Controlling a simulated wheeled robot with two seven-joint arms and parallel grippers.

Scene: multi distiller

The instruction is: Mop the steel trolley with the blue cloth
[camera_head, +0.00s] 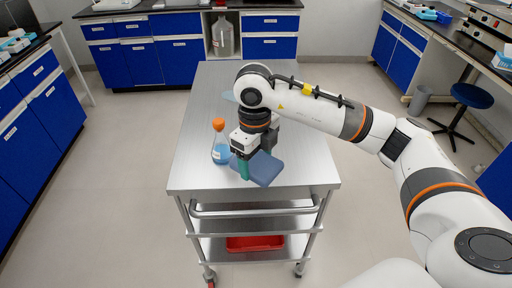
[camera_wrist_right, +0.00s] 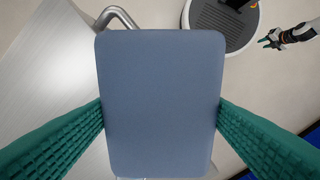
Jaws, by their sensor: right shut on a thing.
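The steel trolley (camera_head: 205,100) stands in front of me, with a bare metal top and shelves below. My right gripper (camera_head: 250,166) is over the near part of its top, pointing down. Its green fingers are shut on the blue cloth (camera_head: 267,169), a flat blue-grey pad. In the right wrist view the cloth (camera_wrist_right: 160,100) fills the middle, with one finger at each side. I cannot tell whether the cloth touches the top. My left gripper (camera_wrist_right: 270,40) shows small at the upper right of the wrist view; its opening is unclear. It is outside the head view.
A flask (camera_head: 221,154) with blue liquid and an orange stopper stands on the trolley, just left of my right gripper. A light blue thing (camera_head: 230,96) is partly hidden behind my arm. A red tray (camera_head: 255,243) lies on the lower shelf. The trolley's right side looks clear beneath my arm.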

